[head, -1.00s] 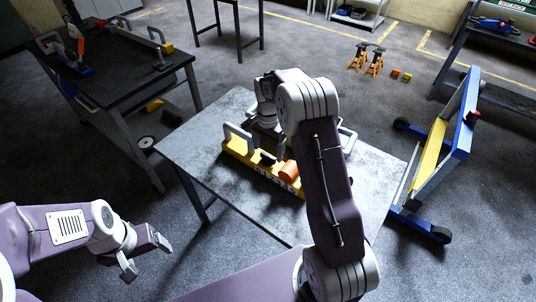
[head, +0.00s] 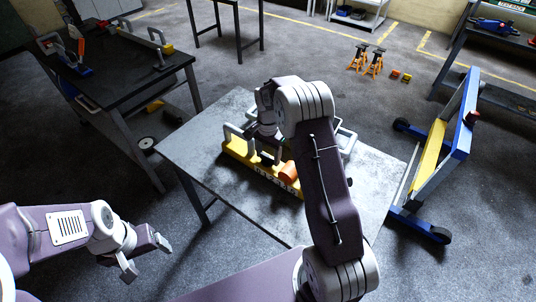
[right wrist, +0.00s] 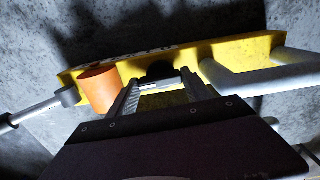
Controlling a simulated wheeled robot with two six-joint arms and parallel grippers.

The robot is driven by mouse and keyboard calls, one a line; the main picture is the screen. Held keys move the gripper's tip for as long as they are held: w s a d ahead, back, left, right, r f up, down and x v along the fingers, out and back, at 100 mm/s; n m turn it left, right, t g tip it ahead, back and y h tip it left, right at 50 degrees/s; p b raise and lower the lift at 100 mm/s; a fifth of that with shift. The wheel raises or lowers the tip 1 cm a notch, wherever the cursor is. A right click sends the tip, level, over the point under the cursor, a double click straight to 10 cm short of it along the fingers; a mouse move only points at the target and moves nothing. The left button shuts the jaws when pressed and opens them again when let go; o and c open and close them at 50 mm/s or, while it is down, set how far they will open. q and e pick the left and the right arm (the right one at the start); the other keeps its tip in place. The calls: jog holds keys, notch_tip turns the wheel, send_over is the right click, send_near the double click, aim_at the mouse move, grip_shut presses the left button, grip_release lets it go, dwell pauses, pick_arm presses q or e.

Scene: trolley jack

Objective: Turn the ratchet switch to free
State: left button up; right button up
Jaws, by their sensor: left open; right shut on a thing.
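A yellow bar-shaped unit (head: 236,147) lies on the grey table, with grey handles and an orange cylinder (head: 289,171) on it. In the right wrist view the yellow body (right wrist: 236,50) runs across the top, with the orange cylinder (right wrist: 97,90) left of the fingers. My right gripper (right wrist: 160,88) is shut on a small dark part, taken as the ratchet switch (right wrist: 160,69); the fingers partly hide it, and its setting cannot be read. My right arm covers part of the unit in the head view. My left gripper (head: 146,256) is open and empty, off the table at lower left.
The grey table (head: 190,135) has bare surface around the unit. A black workbench (head: 110,82) with tools stands at the left. A blue and yellow wheeled frame (head: 437,150) stands close to the table's right. Orange stands (head: 374,63) are on the floor behind.

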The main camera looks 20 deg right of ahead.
aim_at(268, 155)
jog(key=n+p, duration=0.2)
jog(key=n, duration=0.1)
jog(key=shift+r, duration=0.15)
jog(key=n+p, duration=0.2)
jog(key=n, duration=0.3)
jog(key=shift+w, duration=0.1)
jog(key=n+p, duration=0.1)
jog(key=n, duration=0.3)
jog(key=shift+w+d+n, duration=0.1)
jog(key=shift+n, duration=0.2)
jog(key=shift+n+p, duration=0.55)
jog(key=shift+n, duration=1.75)
jog(key=o, duration=1.4)
jog(key=shift+c, duration=0.2)
notch_tip(268, 155, up, 9)
jog(key=shift+f+b, duration=0.1)
jog(key=shift+b, duration=0.3)
